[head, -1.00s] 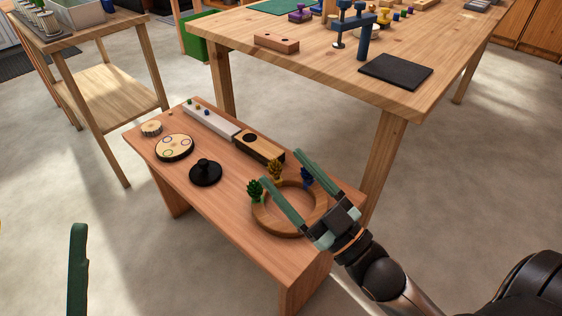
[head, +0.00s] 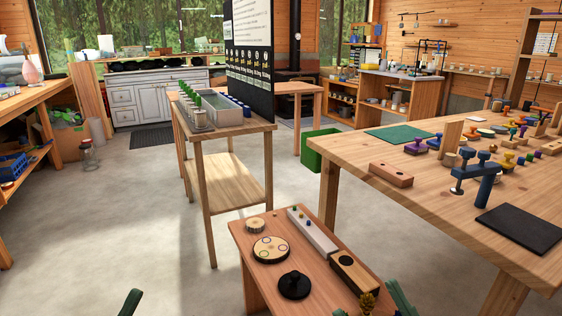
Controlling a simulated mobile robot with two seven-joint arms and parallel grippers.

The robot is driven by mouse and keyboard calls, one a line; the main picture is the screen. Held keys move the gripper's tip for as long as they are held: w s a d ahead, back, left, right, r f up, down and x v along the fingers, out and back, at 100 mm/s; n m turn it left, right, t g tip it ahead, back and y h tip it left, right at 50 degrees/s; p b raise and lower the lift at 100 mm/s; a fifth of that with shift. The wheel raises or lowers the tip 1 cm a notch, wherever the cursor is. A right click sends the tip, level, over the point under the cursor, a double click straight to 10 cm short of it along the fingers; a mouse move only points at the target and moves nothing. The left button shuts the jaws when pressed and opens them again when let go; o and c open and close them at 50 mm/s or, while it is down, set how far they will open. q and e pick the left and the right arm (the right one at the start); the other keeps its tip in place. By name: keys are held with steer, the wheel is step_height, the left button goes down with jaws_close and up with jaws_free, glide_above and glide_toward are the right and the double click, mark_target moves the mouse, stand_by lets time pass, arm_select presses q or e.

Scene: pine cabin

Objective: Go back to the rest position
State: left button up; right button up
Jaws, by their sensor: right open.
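My left gripper (head: 131,303) shows only as a green fingertip at the bottom edge, over the floor. Its jaws are cut off. A small golden tree-like piece (head: 367,303) stands at the bench's near end beside the right finger.
The low bench holds a round disc with rings (head: 271,249), a black knobbed piece (head: 294,285) and a wooden block (head: 355,272). A large table (head: 345,160) stands at right, a tall stand (head: 232,183) behind the bench. Floor at left is clear.

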arm_select(q)
steer(key=w+a+f+n+g+y+p, duration=0.2)
steer(key=w+f+n+g+y+p, duration=0.4)
steer(key=p, duration=0.7)
arm_select(e)
steer(key=w+d+f+m+g+h, duration=0.2)
steer(key=w+f+m+g+h, duration=0.3)
steer(key=f+m+h, duration=0.15)
arm_select(q)
steer(key=s+a+f+n+g+y+p, duration=0.2)
steer(key=s+f+g+p, duration=0.4)
steer(key=s+f+p, duration=0.3)
steer(key=s+y+p, duration=0.1)
steer(key=p, duration=0.2)
steer(key=shift+y, duration=0.4)
arm_select(e)
steer(key=s+d+f+m+g+h, duration=0.1)
steer(key=s+d+f+g+h, duration=0.1)
steer(key=s+f+g, duration=0.5)
steer(key=shift+s+f+g+h, duration=0.3)
steer(key=shift+s+f+h, duration=0.5)
steer(key=shift+s, duration=0.2)
steer(key=shift+m, duration=0.25)
